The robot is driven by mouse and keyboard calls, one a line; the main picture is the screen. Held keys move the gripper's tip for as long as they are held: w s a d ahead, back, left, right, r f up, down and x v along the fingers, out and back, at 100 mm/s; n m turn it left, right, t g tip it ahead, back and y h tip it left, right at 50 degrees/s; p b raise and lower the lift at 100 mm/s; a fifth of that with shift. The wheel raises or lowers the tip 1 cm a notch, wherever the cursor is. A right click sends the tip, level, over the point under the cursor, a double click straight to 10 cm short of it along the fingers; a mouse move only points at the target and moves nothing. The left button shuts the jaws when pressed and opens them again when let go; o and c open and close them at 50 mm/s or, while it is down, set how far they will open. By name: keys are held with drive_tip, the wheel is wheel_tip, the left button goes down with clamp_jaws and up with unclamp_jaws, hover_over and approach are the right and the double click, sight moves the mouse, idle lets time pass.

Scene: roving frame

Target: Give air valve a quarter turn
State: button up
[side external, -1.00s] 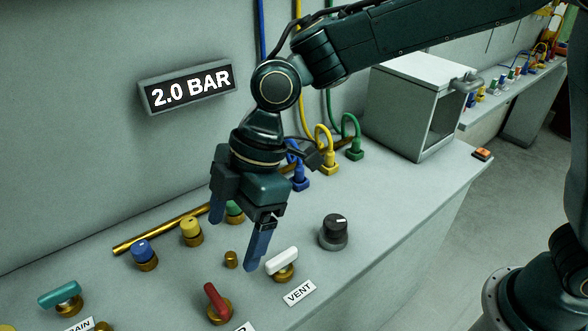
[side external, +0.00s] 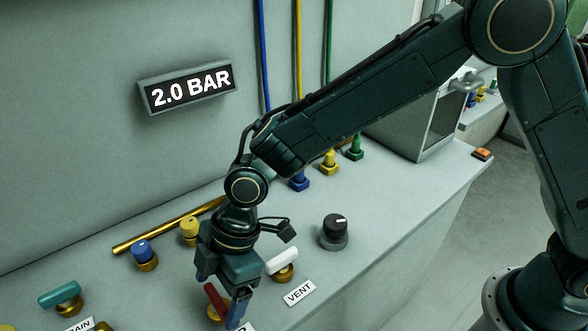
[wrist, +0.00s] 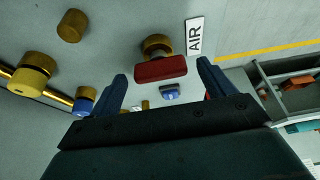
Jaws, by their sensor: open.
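The air valve has a red bar handle (wrist: 160,69) on a brass stem (wrist: 157,45), next to the AIR label (wrist: 195,36) in the wrist view. My gripper (wrist: 162,74) is open, with one blue finger on each side of the red handle and a visible gap to each. In the side view the red handle (side external: 214,299) shows in part beneath my gripper (side external: 222,297), which points down over it. The AIR label is mostly hidden there. I cannot tell whether the fingertips are level with the handle.
A white-handled valve (side external: 282,261) by the VENT label (side external: 299,292) stands close on the right. A teal-handled valve (side external: 60,294) is at the left. Blue (side external: 141,248) and yellow (side external: 190,229) knobs stand behind, and a black dial (side external: 334,230) is farther right. The display (side external: 188,87) reads 2.0 BAR.

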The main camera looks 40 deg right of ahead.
drive_tip(key=shift+a+f, duration=0.1)
drive_tip(key=shift+f, duration=0.1)
drive_tip(key=c, duration=1)
